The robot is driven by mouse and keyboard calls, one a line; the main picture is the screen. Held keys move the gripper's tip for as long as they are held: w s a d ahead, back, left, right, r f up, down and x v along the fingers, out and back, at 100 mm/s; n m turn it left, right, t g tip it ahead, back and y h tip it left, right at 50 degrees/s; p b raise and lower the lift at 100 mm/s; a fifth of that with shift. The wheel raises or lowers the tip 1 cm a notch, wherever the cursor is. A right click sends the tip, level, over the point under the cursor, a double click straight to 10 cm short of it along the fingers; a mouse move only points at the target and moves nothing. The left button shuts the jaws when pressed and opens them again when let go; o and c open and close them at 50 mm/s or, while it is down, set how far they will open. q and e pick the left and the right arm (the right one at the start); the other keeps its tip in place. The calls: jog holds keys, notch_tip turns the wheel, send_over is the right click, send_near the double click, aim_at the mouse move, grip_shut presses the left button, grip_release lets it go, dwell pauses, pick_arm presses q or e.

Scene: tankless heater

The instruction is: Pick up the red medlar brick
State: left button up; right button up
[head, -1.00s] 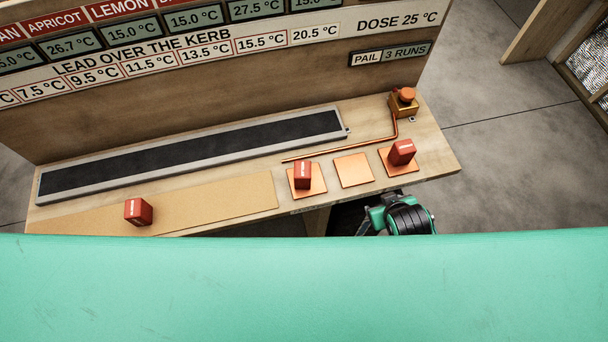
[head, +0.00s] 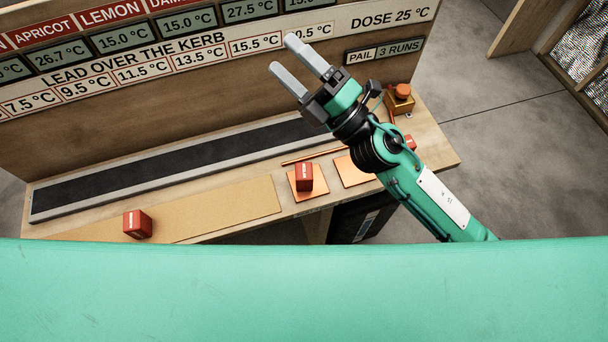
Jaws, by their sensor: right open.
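Three red bricks are on the bench, and their small labels are too small to read, so I cannot tell which is the medlar one. One red brick (head: 137,224) is at the left on the tan mat (head: 235,204). A second red brick (head: 304,178) stands on a copper plate (head: 319,185). A third red brick (head: 410,142) at the right is mostly hidden behind my right arm. My right gripper (head: 283,54) is open and empty, raised in front of the back board, up and away from the bricks. My left gripper is not in view.
A long dark strip in a grey frame (head: 150,172) runs along the bench. A bare copper plate (head: 350,172) lies right of the middle brick. The lettered board (head: 230,105) rises behind.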

jog(key=s+a+f+n+g+y, duration=0.15)
jog(key=s+a+n+g, duration=0.4)
jog(key=n+g, duration=0.6)
jog(key=n+g+h, duration=0.2)
jog(key=n+h, duration=1.1)
jog(key=h, duration=0.4)
send_near(305, 170)
jog(key=shift+y, duration=0.25)
jog(key=x, duration=0.2)
jog(key=p+x, duration=0.1)
jog(key=x, duration=0.2)
jog(key=p+x, duration=0.1)
jog(key=x, duration=0.1)
jog(key=shift+s+d+f, duration=0.3)
jog(key=shift+s+f, duration=0.05)
jog(key=shift+a+f, duration=0.15)
jog(key=p+x, duration=0.1)
jog(key=x, duration=0.1)
jog(key=p+x, duration=0.1)
jog(key=x, duration=0.1)
jog(key=shift+w+a, duration=0.15)
jog(key=shift+w, duration=0.1)
jog(key=shift+f, duration=0.35)
jog(key=c, duration=1.2)
